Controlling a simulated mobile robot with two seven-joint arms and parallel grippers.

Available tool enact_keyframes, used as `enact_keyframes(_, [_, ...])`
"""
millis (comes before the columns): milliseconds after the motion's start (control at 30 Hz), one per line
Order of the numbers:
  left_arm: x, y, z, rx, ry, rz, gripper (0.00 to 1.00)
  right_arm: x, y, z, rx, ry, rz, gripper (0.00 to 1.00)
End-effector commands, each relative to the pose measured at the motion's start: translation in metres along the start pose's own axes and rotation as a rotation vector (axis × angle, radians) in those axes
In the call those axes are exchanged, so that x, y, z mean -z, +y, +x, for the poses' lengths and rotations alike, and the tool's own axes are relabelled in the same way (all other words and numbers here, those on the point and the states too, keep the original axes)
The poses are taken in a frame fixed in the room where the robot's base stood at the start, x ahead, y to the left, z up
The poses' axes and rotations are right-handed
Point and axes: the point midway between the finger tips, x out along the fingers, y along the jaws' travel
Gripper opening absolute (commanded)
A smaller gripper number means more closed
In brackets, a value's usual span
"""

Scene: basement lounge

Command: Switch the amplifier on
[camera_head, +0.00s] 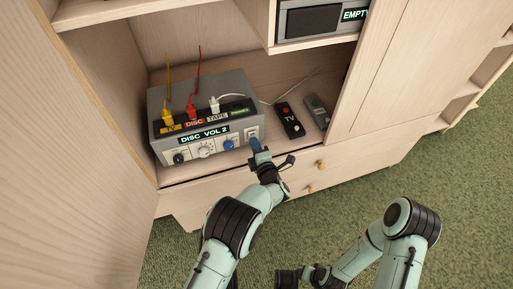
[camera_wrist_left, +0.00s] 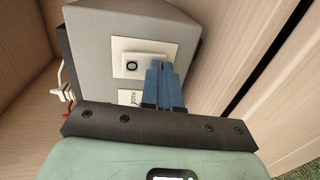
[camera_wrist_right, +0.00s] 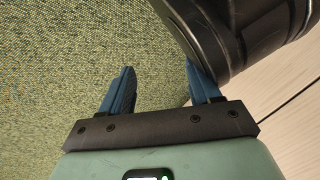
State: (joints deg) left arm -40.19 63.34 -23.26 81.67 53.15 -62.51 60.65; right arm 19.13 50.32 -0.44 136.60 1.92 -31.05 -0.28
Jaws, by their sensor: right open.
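The amplifier (camera_head: 218,88) is a grey box on the cabinet shelf, with knobs and a lit label reading "DISC VOL 2" on its front. A white switch plate (camera_head: 252,132) is at the right end of its front. In the left wrist view, the switch (camera_wrist_left: 131,65) shows an "O" mark on a raised rocker. My left gripper (camera_head: 256,144) has its blue fingers together, with nothing seen between them; its tips (camera_wrist_left: 160,66) are right beside the switch plate. Contact cannot be told. My right gripper (camera_wrist_right: 163,78) is open and empty, low over the carpet.
Yellow, red and white plugs stand on the amplifier's top. A black TV remote (camera_head: 290,120) and a grey remote (camera_head: 318,110) lie to its right. A box labelled "EMPTY" (camera_head: 315,20) sits above. Drawers with knobs are below; green carpet (camera_head: 400,165) lies in front.

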Motion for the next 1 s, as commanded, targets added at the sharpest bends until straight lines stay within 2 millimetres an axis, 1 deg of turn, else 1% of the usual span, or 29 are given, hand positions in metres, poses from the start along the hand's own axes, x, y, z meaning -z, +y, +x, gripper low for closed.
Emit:
enact_keyframes(67, [0.001, 0.0, -0.004, 0.001, 0.001, 0.001, 0.0, 0.002, -0.002, -0.002, 0.003, 0.006, -0.002, 0.62])
enact_keyframes(167, [0.0, 0.001, -0.015, 0.002, 0.0, 0.001, 0.0, 0.007, -0.006, -0.007, 0.011, 0.023, -0.007, 0.62])
enact_keyframes(267, [-0.001, 0.002, -0.035, 0.002, -0.002, 0.001, 0.0, 0.017, -0.014, -0.015, 0.024, 0.056, -0.015, 0.62])
enact_keyframes(467, [-0.001, 0.003, -0.082, 0.001, -0.003, 0.001, 0.0, 0.035, -0.03, -0.032, 0.054, 0.121, -0.031, 0.62])
enact_keyframes(500, [-0.001, 0.002, -0.09, 0.001, -0.003, 0.001, 0.0, 0.036, -0.032, -0.034, 0.057, 0.124, -0.032, 0.62])
enact_keyframes(633, [-0.001, 0.002, -0.114, 0.0, -0.002, 0.0, 0.0, 0.025, -0.033, -0.038, 0.057, 0.093, -0.034, 0.62])
enact_keyframes(800, [0.0, 0.001, -0.13, -0.001, 0.0, 0.0, 0.0, 0.02, -0.033, -0.04, 0.057, 0.077, -0.035, 0.62])
enact_keyframes(1000, [0.0, 0.0, -0.135, -0.001, 0.001, 0.0, 0.0, 0.018, -0.033, -0.041, 0.057, 0.072, -0.036, 0.62])
